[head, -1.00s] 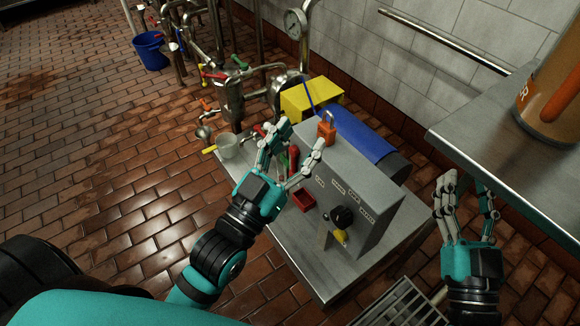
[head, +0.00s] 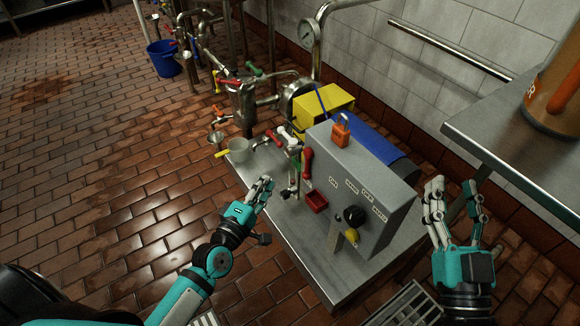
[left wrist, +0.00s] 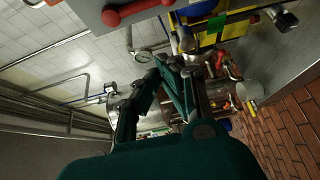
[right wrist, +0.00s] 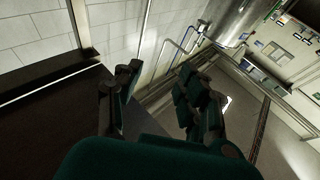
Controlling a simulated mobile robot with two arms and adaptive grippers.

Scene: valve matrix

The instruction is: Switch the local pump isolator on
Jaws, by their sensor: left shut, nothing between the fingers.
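The grey isolator box (head: 340,170) stands on the metal bench, with white labels, a black knob (head: 354,215) and a yellow part (head: 352,236) below it on its front. A red handle (head: 307,165) is on its left side; it also shows at the top of the left wrist view (left wrist: 135,11). An orange padlock (head: 341,133) is on top of the box. My left gripper (head: 266,187) is shut and empty, left of the box and apart from it. My right gripper (head: 456,190) is open and empty, right of the box.
A grey cup (head: 239,151), pipework and a yellow block (head: 323,104) are behind. A metal table (head: 500,140) with an orange container (head: 555,95) bounds the right. Tiled floor at left is clear.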

